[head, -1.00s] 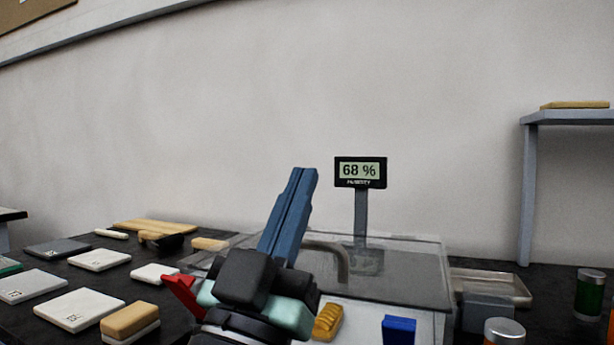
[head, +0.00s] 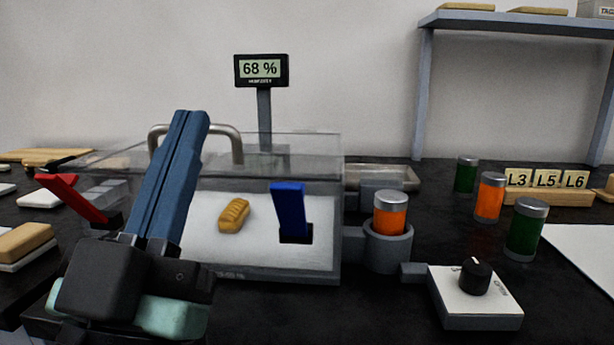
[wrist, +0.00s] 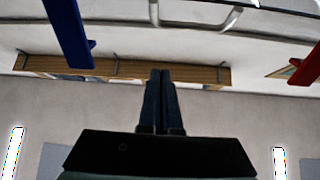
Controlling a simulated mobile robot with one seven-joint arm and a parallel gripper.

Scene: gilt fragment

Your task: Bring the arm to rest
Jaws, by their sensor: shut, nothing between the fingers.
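My gripper (head: 190,115) is in the left half of the head view, its blue fingers pointing up and together with nothing between them. It stands in front of the clear chamber and hides part of it. In the wrist view the fingers (wrist: 160,72) also lie side by side, pointing toward the top of the picture. The clear chamber (head: 300,155) has a curved metal handle (head: 237,146) on its lid. A gilt fragment (head: 234,215) lies on its white floor. A blue lever (head: 289,208) stands to the right of the fragment, and a red lever (head: 72,199) tilts at the left.
A humidity display (head: 261,70) reads 68 %. An orange jar (head: 390,217) sits in a grey holder (head: 388,248), with a white dial box (head: 475,300) nearby. Green jars (head: 525,230), another orange jar (head: 490,197) and a shelf (head: 520,23) are at the right.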

